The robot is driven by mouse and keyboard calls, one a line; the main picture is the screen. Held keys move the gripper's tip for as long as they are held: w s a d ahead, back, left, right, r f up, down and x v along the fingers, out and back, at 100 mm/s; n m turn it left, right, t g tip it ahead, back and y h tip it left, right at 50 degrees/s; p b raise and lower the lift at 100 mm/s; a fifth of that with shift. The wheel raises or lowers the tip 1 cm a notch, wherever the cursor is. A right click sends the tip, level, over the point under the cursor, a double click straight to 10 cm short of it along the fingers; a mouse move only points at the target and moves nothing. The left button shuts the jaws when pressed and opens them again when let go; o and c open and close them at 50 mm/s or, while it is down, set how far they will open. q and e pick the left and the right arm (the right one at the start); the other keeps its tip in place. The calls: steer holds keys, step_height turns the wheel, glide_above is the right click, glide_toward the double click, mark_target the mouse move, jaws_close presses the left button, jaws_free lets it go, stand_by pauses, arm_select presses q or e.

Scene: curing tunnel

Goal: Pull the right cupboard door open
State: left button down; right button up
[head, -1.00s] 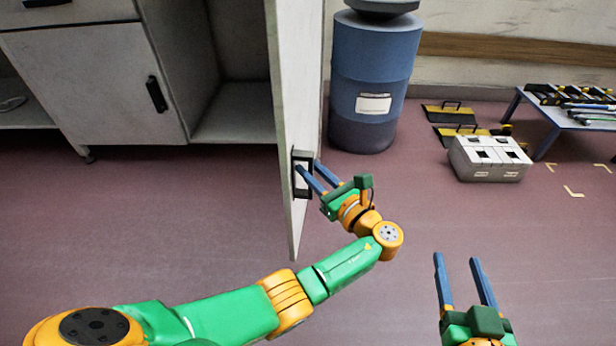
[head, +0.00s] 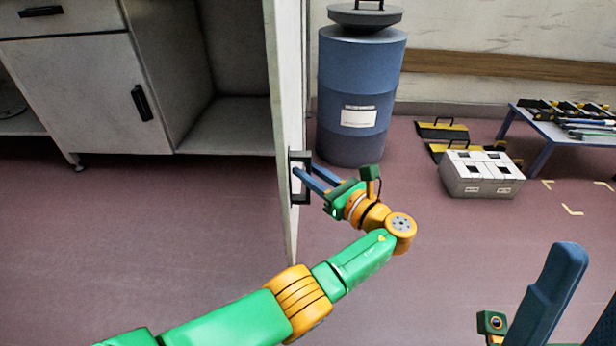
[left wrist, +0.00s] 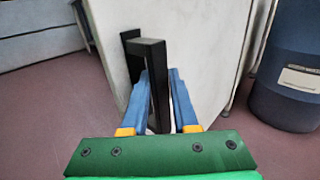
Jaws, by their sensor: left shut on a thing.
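The right cupboard door (head: 285,110) stands swung out from the cupboard, seen nearly edge-on in the head view. Its dark bar handle (head: 297,178) is on the face turned to the right. My left gripper (head: 311,177) is shut on this handle, with its blue fingers either side of the bar. In the left wrist view the black handle (left wrist: 150,62) runs between the fingers, against the pale door (left wrist: 195,35). My right gripper (head: 575,305) is at the lower right of the head view, partly cut off, its fingers apart and empty, away from the door.
The left cupboard door (head: 95,90) is closed, and the open compartment (head: 235,120) beside it shows a bare floor. A blue drum (head: 355,95) stands behind the open door. A white box (head: 478,178) and a low blue table (head: 560,125) are at the right. Floor in front is clear.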

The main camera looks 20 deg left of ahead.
arm_select(q)
steer(key=shift+w+d+r, duration=0.15)
steer(key=shift+w+r, duration=0.05)
steer(key=shift+r, duration=0.05)
stand_by(0.3)
steer(key=c, duration=0.7)
jaws_free()
steer(key=shift+f, duration=0.1)
